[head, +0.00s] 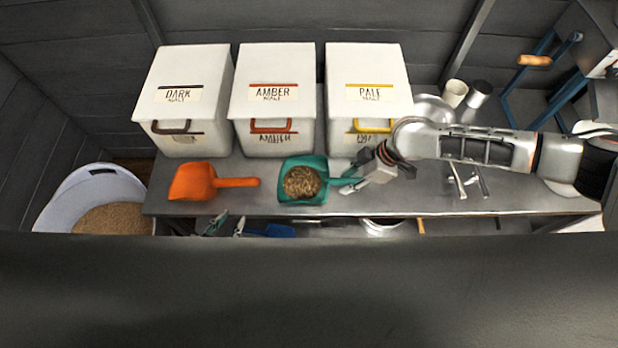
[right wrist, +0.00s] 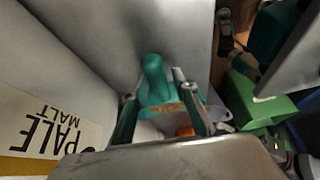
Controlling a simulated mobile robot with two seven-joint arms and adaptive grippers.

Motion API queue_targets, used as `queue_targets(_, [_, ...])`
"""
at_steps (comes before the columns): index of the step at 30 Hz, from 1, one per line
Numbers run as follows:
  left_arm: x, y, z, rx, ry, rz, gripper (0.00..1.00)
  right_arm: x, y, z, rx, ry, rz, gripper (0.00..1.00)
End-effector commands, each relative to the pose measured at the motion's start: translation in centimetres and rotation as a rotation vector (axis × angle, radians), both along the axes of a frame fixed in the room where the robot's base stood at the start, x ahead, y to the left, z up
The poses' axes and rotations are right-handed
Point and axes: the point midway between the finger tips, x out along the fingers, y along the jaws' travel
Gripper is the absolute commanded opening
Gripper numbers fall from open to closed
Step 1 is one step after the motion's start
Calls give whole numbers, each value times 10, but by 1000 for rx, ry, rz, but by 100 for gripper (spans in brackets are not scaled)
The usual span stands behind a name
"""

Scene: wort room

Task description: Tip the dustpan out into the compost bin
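The teal dustpan (head: 292,195), heaped with brown grain (head: 303,182), lies on the bench in front of the amber malt box. Its handle points right. My right gripper (head: 349,181) is at that handle, its fingers apart on either side. In the right wrist view the teal handle (right wrist: 155,85) lies between the fingers (right wrist: 163,98), and I see no firm closure on it. My left gripper (head: 226,226) is low at the bench's front edge, fingers apart and empty. A white tub (head: 70,200) with brown grain stands on the left. No label shows which container is the compost bin.
Three white boxes stand along the back of the bench: dark (head: 184,90), amber (head: 272,90) and pale (head: 368,90). An orange scoop (head: 195,182) lies left of the dustpan. A green container (right wrist: 262,100) shows in the right wrist view.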

Motion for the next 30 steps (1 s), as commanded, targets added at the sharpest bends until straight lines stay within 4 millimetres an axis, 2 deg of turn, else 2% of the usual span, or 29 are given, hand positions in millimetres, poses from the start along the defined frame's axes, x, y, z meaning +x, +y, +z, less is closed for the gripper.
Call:
queue_targets(1, [0, 0, 0, 0, 1, 0, 26, 0, 0, 0, 0, 0, 0, 10])
queue_targets(2, [0, 0, -1, 0, 1, 0, 26, 0, 0, 0, 0, 0, 0, 3])
queue_targets(3, [0, 0, -1, 0, 1, 0, 26, 0, 0, 0, 0, 0, 0, 0])
queue_targets(11, [1, 1, 2, 0, -1, 1, 26, 0, 1, 4, 2, -1, 0, 0])
queue_targets(30, [12, 1, 47, 0, -32, 0, 26, 1, 1, 45, 2, -1, -1, 0])
